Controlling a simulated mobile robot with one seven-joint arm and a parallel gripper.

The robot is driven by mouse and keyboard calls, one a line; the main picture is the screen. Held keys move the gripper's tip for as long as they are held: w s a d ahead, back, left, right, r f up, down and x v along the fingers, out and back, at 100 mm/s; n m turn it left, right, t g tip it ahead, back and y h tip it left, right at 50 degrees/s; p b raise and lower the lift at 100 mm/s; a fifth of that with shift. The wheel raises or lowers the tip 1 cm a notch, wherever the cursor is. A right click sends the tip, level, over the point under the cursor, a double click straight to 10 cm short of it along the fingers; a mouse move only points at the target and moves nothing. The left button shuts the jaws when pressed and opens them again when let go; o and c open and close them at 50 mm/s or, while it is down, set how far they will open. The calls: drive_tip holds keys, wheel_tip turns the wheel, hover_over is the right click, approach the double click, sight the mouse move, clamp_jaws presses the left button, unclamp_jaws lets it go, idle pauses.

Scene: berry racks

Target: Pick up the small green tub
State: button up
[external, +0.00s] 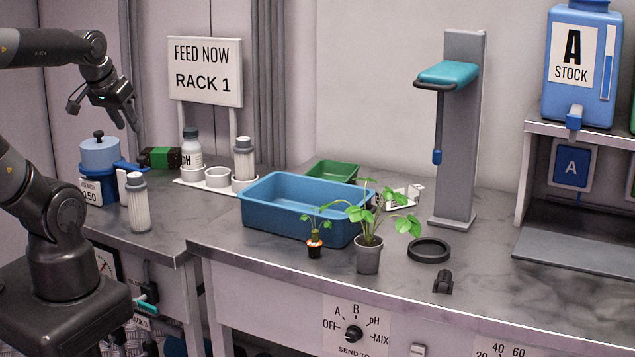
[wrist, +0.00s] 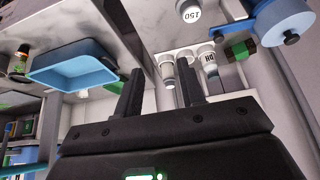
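The small green tub (external: 332,171) sits on the bench behind the larger blue tub (external: 290,208), which hides its front part. In the wrist view, a sliver of green (wrist: 117,87) beside the blue tub (wrist: 72,75) appears to be this tub, partly covered by a finger. My gripper (external: 103,113) is raised at the left, above the blue-lidded container, well away from the green tub. In the wrist view, my gripper's fingers (wrist: 160,72) are apart with nothing held between them.
A white holder (external: 217,177) with a filter cartridge and a pH bottle (external: 191,147) stands left of the tubs. Two potted plants (external: 368,254) stand in front. A grey stand (external: 458,140) with a teal arm rises to the right. A black ring (external: 429,250) lies on the bench.

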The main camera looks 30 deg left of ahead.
idle(0.3)
drive_tip(key=shift+c, duration=0.9)
